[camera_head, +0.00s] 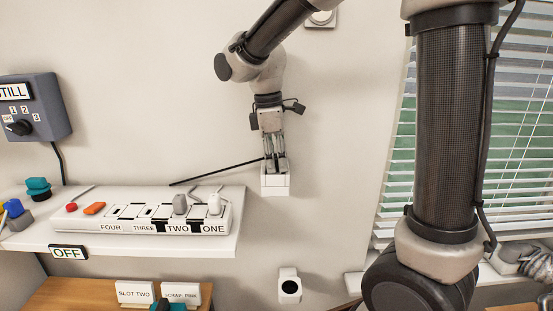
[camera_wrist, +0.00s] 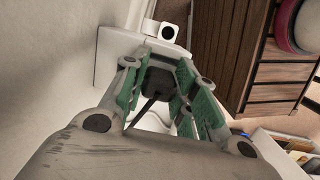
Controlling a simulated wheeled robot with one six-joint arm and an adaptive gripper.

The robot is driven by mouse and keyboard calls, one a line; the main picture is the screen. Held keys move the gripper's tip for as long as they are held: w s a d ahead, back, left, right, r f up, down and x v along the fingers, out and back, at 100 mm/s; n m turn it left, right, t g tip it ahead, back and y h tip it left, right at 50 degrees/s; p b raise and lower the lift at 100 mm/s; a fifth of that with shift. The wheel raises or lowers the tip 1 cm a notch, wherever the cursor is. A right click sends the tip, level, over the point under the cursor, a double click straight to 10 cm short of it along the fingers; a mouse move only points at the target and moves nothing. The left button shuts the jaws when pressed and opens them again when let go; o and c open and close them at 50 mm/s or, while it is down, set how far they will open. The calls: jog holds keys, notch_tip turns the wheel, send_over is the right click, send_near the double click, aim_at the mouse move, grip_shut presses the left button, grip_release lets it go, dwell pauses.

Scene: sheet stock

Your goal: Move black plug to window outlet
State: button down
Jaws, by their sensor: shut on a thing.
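My gripper (camera_head: 272,165) is shut on the black plug (camera_wrist: 158,82), which sits between the green finger pads in the wrist view. In the head view the fingers hide most of the plug. A black cord (camera_head: 215,172) runs from it down left toward the shelf. A white box (camera_head: 275,187) on the wall is directly below the fingertips; I cannot tell if the plug touches it. A second white box with a round black face (camera_head: 289,287) is lower on the wall, and it also shows in the wrist view (camera_wrist: 168,31). Neither is labelled as the window outlet.
A white power strip (camera_head: 140,224) marked FOUR to ONE lies on the shelf (camera_head: 170,245), with a grey plug (camera_head: 180,204) at TWO and a white plug (camera_head: 214,204) at ONE. A window with blinds (camera_head: 520,110) is at right. The wall between is mostly bare.

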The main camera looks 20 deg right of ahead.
jog(key=shift+s+f, duration=0.1)
jog(key=shift+f, duration=0.05)
jog(key=c, duration=0.6)
grip_release()
jog(key=shift+o, duration=0.2)
jog(key=shift+r, duration=0.2)
jog(key=shift+w+a+r, duration=0.1)
jog(key=shift+a+r, duration=0.05)
jog(key=shift+r, duration=0.95)
jog(key=shift+w+a+r, duration=0.1)
jog(key=shift+r, duration=1.05)
jog(key=shift+w+a+r, duration=0.1)
jog(key=shift+a+r, duration=0.05)
jog(key=shift+r, duration=0.95)
